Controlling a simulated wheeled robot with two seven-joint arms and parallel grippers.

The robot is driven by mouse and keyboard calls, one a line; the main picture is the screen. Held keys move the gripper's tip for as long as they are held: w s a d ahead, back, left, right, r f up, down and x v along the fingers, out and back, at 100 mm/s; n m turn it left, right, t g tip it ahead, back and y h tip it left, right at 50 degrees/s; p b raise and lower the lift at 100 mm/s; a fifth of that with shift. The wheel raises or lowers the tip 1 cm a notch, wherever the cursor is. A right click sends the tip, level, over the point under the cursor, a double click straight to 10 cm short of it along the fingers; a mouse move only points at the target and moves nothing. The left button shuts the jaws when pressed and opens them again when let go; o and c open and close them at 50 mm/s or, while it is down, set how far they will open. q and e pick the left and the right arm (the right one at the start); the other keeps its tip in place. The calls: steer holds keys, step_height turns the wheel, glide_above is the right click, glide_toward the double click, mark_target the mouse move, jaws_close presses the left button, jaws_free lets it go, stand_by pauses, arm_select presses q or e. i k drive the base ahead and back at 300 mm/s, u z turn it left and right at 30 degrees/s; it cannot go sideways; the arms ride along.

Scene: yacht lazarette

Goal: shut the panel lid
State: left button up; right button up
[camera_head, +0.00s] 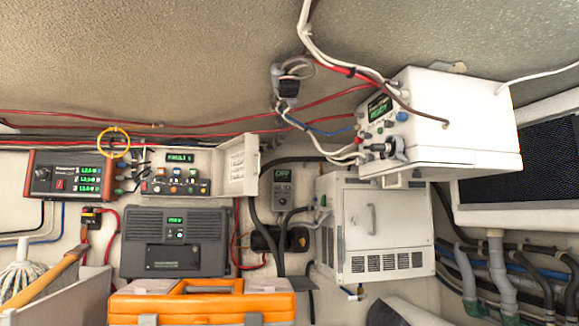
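A pale control panel (204,187) is fixed to the back wall left of centre. It has a green display reading like FAULT, a row of coloured switches and several small knobs. Its white lid (239,167) stands open at the panel's right side, swung out toward me, with slots on its face. The panel's inside is exposed. Neither of my grippers shows in the head view.
An orange toolbox (203,305) stands at the front below a dark grey unit (175,243). A red-framed meter (70,176) is left of the panel. White cabinets (374,228) and a tilted white box (440,125) are to the right. Cables and hoses run around.

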mark_target(236, 171)
steer(key=z, duration=0.3)
steer(key=i, duration=0.95)
